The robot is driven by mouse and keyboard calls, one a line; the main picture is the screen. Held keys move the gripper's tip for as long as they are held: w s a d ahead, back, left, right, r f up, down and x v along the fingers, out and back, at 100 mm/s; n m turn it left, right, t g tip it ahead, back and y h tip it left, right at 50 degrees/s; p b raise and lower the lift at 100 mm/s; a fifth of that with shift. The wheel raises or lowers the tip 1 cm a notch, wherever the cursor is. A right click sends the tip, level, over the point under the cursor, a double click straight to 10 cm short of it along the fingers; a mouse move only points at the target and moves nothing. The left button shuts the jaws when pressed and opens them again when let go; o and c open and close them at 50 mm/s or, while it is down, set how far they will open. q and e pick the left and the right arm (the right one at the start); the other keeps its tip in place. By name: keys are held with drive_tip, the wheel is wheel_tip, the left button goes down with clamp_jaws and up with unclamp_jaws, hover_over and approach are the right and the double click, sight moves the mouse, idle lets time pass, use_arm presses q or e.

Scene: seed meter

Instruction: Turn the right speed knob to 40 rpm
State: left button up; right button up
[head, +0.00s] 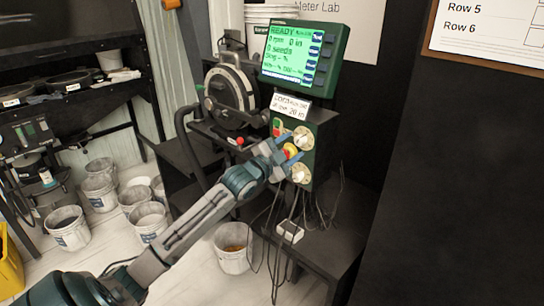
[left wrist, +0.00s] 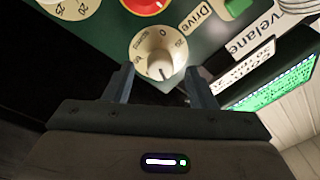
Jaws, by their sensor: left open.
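The green control box (head: 319,150) carries an upper cream knob (head: 303,137) and a lower cream knob (head: 299,175). A red and yellow button (head: 290,151) sits between them. In the left wrist view one cream knob (left wrist: 158,55) with a numbered dial lies just beyond and between my fingertips; a second knob (left wrist: 70,7) is cut off at the top left. Which one is called the right speed knob I cannot tell. My left gripper (head: 286,150) is open and empty in front of the panel; its fingers also show in the left wrist view (left wrist: 160,78). My right gripper is out of view.
A lit green display (head: 298,55) stands above the box, with a white label (head: 290,106) below it. A round seed meter (head: 230,90) is to the left. Cables hang below the box by the black stand (head: 330,235). Several buckets stand on the floor at left.

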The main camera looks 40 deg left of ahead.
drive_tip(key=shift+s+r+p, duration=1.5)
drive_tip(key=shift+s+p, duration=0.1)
drive_tip(key=shift+p, duration=0.5)
use_arm(q)
drive_tip(key=s+b, duration=0.5)
drive_tip(key=s, duration=0.3)
drive_tip(key=shift+s+a+f, duration=0.2)
drive_tip(key=shift+a+f, duration=0.15)
drive_tip(key=shift+f, duration=0.05)
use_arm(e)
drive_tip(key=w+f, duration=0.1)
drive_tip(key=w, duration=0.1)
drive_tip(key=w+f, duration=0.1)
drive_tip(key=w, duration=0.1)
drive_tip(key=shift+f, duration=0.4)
use_arm(q)
drive_tip(key=shift+a+f, duration=0.1)
